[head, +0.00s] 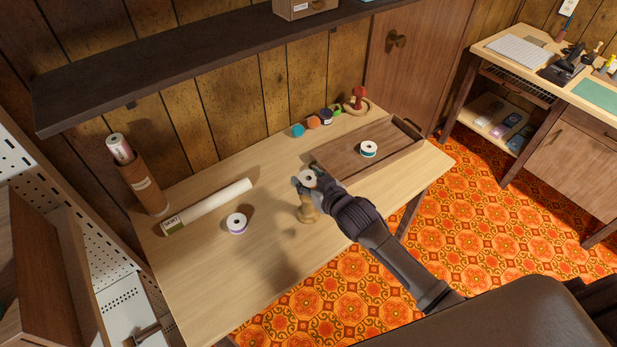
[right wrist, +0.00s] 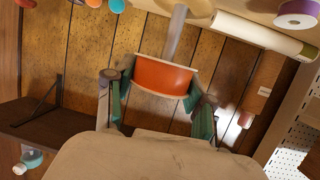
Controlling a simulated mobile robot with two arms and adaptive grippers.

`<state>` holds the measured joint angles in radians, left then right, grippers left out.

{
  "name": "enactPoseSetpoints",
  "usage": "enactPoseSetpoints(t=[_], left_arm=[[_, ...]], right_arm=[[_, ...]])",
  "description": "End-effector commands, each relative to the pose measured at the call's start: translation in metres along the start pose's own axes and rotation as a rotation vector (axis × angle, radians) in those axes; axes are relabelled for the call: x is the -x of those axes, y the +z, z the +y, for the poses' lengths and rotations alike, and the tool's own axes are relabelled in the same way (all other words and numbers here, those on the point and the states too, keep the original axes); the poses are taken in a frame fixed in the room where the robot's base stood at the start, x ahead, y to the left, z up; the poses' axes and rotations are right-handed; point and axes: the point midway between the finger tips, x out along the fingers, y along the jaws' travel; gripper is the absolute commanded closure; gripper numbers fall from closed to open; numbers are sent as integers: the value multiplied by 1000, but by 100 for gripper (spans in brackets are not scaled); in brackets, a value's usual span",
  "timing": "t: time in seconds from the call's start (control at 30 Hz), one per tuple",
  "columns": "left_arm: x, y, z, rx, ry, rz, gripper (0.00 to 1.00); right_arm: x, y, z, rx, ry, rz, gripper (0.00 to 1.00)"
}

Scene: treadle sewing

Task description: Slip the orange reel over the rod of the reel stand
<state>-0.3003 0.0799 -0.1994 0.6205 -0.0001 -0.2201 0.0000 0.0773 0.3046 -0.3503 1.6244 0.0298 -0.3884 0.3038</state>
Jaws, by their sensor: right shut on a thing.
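My right gripper (head: 306,178) is shut on the orange reel (head: 308,175), gripping it by its sides above the work table. In the right wrist view its green-padded fingers (right wrist: 160,95) clasp the orange drum of the reel (right wrist: 162,76) between its pale flanges. The wooden reel stand (head: 308,211) stands upright on the table directly below the reel. In the right wrist view the grey rod of the reel stand (right wrist: 176,32) runs from its base to the near flange of the reel. I cannot tell whether the rod tip is inside the hole. My left gripper is not in view.
A purple reel (head: 237,223) and a long paper roll (head: 206,206) lie on the table (head: 205,280) to the left. A wooden tray (head: 340,160) holds a teal reel (head: 368,149). Several small coloured items line the back. A dark shelf (head: 200,65) hangs above.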

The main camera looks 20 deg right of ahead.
Motion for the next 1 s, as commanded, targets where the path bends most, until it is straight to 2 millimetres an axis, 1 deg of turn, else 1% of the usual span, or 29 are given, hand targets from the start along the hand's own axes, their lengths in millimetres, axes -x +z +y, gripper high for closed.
enactPoseSetpoints(t=[0.27, 0.3, 0.37, 0.4, 0.47, 0.73, 0.83, 0.93, 1.0], left_arm=[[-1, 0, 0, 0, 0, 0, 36], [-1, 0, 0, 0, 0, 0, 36], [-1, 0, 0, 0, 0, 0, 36], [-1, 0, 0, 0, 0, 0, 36], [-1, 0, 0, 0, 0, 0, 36], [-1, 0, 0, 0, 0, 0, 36], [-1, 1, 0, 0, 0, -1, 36], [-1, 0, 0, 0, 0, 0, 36], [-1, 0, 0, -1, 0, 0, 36]], right_arm=[[0, 1, 0, 0, 0, 0, 72], [0, 1, 0, 0, 0, 0, 42], [0, 1, 0, 0, 0, 0, 32], [0, 1, 0, 0, 0, 0, 26], [0, 1, 0, 0, 0, 0, 16], [0, 1, 0, 0, 0, 0, 16], [3, 2, 0, 0, 0, 0, 16], [15, 2, 0, 0, 0, -1, 16], [27, 2, 0, 0, -1, -2, 16]])
